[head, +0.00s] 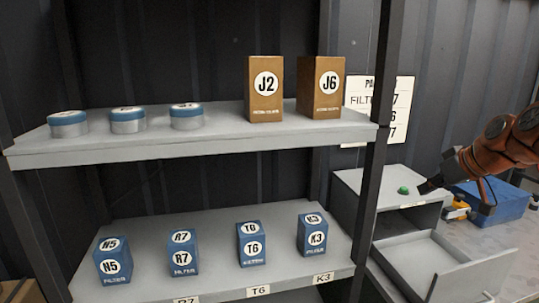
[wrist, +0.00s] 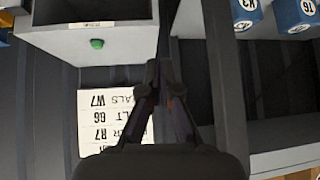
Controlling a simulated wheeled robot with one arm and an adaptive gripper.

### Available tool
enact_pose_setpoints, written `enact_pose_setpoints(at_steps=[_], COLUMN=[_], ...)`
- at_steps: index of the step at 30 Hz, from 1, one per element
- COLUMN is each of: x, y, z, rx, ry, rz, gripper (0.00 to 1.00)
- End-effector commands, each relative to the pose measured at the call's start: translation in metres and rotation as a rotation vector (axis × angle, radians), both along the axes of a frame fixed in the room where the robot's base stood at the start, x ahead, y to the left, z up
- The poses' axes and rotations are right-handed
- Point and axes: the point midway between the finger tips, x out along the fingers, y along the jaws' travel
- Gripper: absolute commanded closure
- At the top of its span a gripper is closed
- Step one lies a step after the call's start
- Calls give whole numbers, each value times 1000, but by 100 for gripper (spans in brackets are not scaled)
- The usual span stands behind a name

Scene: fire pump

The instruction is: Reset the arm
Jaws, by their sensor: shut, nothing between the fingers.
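My orange arm (head: 495,150) reaches in from the right edge in the head view. My gripper (head: 428,186) is at its lower end, just right of the green button (head: 403,190) on the grey drawer cabinet (head: 352,182). In the wrist view, the dark fingers of my gripper (wrist: 162,68) are together, with nothing seen between them. The green button also shows in the wrist view (wrist: 97,43), to the left of the fingertips and apart from them.
The cabinet's drawer (head: 445,262) stands open. A shelf rack (head: 200,145) on the left holds round tins, two brown J2 and J6 boxes, and several blue filter boxes (head: 252,245). A white sign (head: 392,95) hangs behind. A blue bin (head: 500,200) sits right on the bench.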

Motion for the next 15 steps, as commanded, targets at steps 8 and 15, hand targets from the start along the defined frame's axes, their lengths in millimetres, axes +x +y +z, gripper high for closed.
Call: enact_pose_setpoints(at_steps=[8, 15], x=[-44, -117], y=[100, 176], z=[-12, -53], rx=[-5, -44], ry=[124, 307], rz=[94, 121], gripper=[100, 100])
